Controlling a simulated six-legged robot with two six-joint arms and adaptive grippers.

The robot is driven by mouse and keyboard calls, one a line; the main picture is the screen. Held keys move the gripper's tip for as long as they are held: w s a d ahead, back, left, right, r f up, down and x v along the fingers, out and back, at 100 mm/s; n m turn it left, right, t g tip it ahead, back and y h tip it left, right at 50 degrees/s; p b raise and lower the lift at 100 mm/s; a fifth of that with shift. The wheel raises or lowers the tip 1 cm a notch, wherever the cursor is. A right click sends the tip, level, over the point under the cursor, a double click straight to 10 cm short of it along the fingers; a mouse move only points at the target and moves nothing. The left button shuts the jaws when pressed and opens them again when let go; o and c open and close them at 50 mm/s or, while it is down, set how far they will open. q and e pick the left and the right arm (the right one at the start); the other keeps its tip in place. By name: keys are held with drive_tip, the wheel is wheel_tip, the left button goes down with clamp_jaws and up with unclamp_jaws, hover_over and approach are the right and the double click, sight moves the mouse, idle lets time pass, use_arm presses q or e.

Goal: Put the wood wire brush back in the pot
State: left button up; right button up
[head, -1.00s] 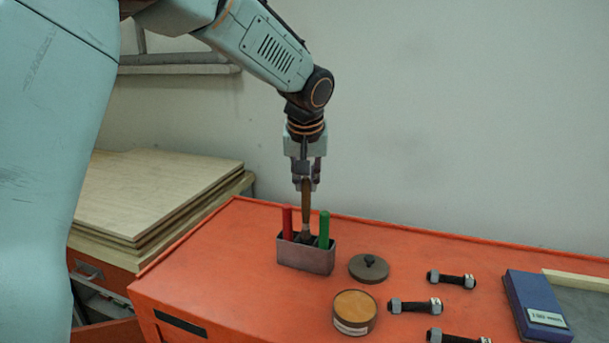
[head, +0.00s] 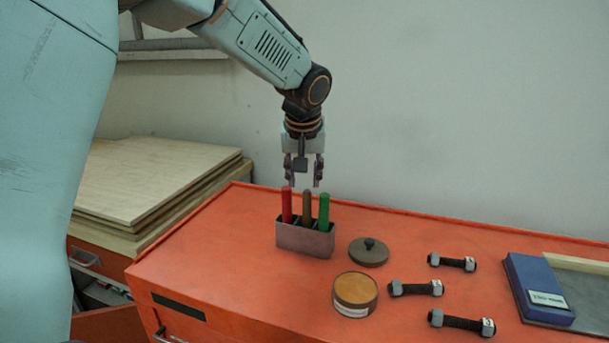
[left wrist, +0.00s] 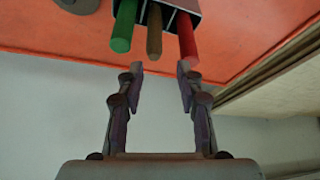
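The wood wire brush (head: 307,206) stands upright in the middle of the metal pot (head: 305,240), its brown handle showing above the rim. A red handle (head: 286,205) is left of it and a green handle (head: 323,211) right of it, both in the pot. My left gripper (head: 304,184) is open and empty just above the brush handle. In the left wrist view, the open fingers (left wrist: 160,70) point at the brown handle (left wrist: 154,30) and are apart from it. The brush's lower end is hidden inside the pot. My right gripper is not in view.
The pot stands on an orange cabinet top (head: 220,255). Wooden boards (head: 150,185) lie at the left.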

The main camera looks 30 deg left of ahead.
use_arm(q)
drive_tip(key=shift+o, duration=0.3)
drive_tip(key=shift+w+d, duration=0.2)
drive_tip(key=shift+r, duration=0.2)
drive_tip(key=v, duration=1.1)
drive_tip(key=shift+s+r, duration=0.3)
drive_tip(key=shift+s, duration=0.05)
drive_tip(key=shift+d+f, duration=0.1)
drive_tip(key=shift+d, duration=0.05)
